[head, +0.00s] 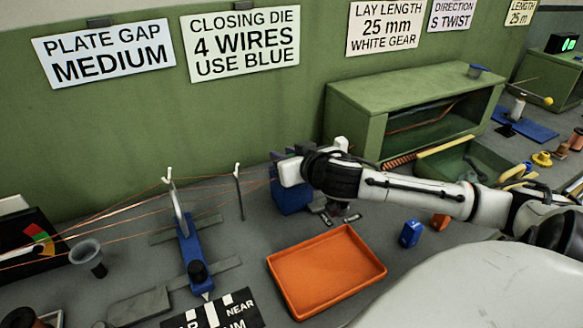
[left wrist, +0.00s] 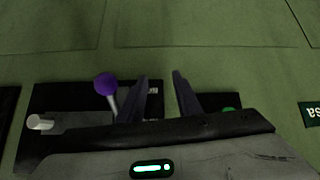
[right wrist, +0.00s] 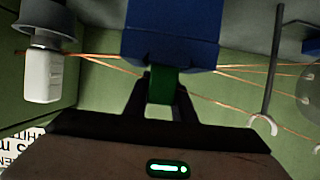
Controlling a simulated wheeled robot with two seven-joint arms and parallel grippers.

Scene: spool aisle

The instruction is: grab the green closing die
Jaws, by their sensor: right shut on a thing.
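A green block, the closing die (right wrist: 162,88), shows in the right wrist view, against the blue holder (right wrist: 172,38). My right gripper (right wrist: 163,82) has its two fingers on either side of the die and is shut on it. In the head view my right arm reaches in from the right to the blue holder (head: 291,201); its wrist hides the fingers and the green die there. My left gripper (left wrist: 164,88) shows only in its own wrist view, fingers apart with nothing between them.
Copper wires run from the left to the holder. An orange tray (head: 325,272) lies in front. A blue block (head: 411,234) and an orange block (head: 440,220) stand right of it. A wall sign (head: 241,43) says to use blue. A purple knob (left wrist: 106,84) is near my left gripper.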

